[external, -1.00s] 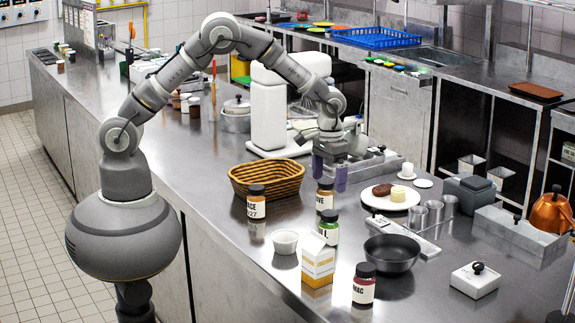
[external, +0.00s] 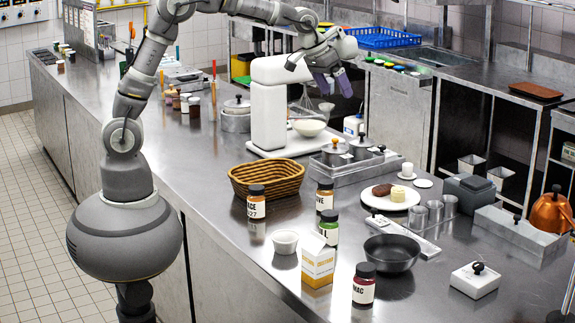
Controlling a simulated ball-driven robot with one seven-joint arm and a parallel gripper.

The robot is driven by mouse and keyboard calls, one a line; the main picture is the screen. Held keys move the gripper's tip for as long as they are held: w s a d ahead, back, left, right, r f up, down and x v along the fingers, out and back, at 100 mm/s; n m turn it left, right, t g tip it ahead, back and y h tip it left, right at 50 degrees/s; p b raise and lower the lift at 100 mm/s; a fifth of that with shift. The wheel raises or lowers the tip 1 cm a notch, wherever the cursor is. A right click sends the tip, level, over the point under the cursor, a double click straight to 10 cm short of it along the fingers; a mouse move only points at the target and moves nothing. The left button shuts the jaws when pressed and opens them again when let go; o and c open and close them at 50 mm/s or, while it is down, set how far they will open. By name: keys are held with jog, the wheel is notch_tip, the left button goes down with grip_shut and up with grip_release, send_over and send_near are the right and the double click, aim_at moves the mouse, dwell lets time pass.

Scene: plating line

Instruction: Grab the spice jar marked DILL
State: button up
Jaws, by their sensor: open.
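A small jar with green contents (external: 329,226) and a dark lid stands upright on the steel counter in the external view. Its label is partly hidden by a carton, and only the end, which looks like "L", can be read. My gripper (external: 335,84) has purple fingers, which are open and empty. It is raised high above the counter near the white mixer, behind the jar and well apart from it.
An orange and white carton (external: 318,262) stands directly in front of the green jar. Other labelled jars stand near: one at the basket (external: 257,204), one behind (external: 325,195), one in front (external: 363,287). A white bowl (external: 285,242) and black bowl (external: 392,253) flank it.

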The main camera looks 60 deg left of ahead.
jog(key=s+a+r+t+b, duration=0.3)
jog(key=a+r+t+b, duration=0.2)
jog(key=a+r, duration=0.5)
jog(key=shift+r+b, duration=0.6)
jog(key=shift+b, duration=0.15)
jog(key=s+a+r+t+b, duration=0.1)
jog(key=s+a+r, duration=0.1)
jog(key=s+r, duration=0.1)
jog(key=s+a+r+t+y+b, duration=0.1)
jog(key=s+a+r+t+b, duration=0.1)
jog(key=s+r, duration=0.2)
jog(key=s+a+r+t+b, duration=0.2)
jog(key=s+a+r, duration=0.1)
jog(key=s+r, duration=0.1)
jog(key=shift+r+y, duration=0.3)
jog(key=shift+r, duration=0.1)
jog(key=shift+c, duration=0.8)
jog(key=shift+s+a+r+t, duration=0.15)
jog(key=shift+s+r+t, duration=0.05)
jog(key=shift+r+t, duration=0.15)
